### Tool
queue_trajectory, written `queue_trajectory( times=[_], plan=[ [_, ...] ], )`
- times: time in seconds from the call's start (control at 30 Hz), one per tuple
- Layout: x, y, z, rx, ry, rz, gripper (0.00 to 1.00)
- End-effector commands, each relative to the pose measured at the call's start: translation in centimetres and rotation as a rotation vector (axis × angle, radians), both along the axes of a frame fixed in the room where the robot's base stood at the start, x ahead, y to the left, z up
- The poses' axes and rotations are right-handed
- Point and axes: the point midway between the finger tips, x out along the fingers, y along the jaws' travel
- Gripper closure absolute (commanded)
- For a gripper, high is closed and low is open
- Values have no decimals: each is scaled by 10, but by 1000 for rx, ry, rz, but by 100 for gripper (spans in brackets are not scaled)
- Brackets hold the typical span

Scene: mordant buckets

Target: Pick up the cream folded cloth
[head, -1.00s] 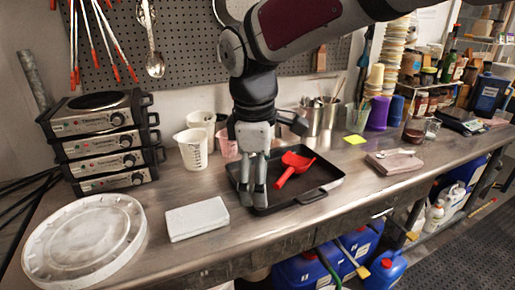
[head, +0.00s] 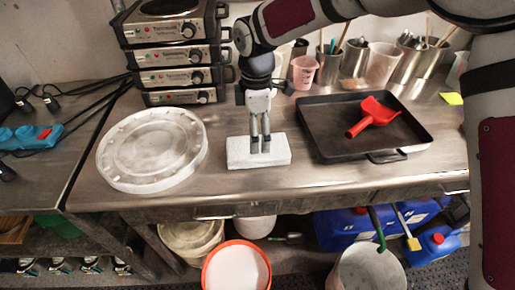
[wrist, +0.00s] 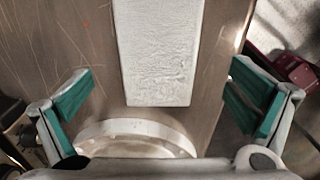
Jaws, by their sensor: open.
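The cream folded cloth (head: 238,155) is a pale, flat rectangular block lying on the metal bench, between the round white lid and the black tray. My gripper (head: 260,147) points down over it, with the fingertips in front of its middle in the head view. In the wrist view the cloth (wrist: 160,50) runs from the top edge down to mid-picture, with a rough woven-looking surface. The green-padded fingers of my gripper (wrist: 160,98) are spread wide on either side, with nothing between them at the tips. Whether the fingertips touch the cloth cannot be told.
A round white lid (head: 152,148) lies left of the cloth; its rim also shows in the wrist view (wrist: 135,128). A black tray (head: 335,145) with a red scoop (head: 372,117) is at the right. Stacked hotplates (head: 172,55) stand behind. The bench's front edge is close.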

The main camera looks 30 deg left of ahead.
Motion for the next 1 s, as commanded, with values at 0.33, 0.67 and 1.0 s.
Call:
queue_trajectory(
  times=[0.33, 0.67, 1.0],
  plan=[
    [2, 0, -30, -2, 3, -1, 0],
    [5, 0, -66, 0, 0, -1, 0],
    [5, 0, -67, 1, -1, -1, 25]
  ],
)
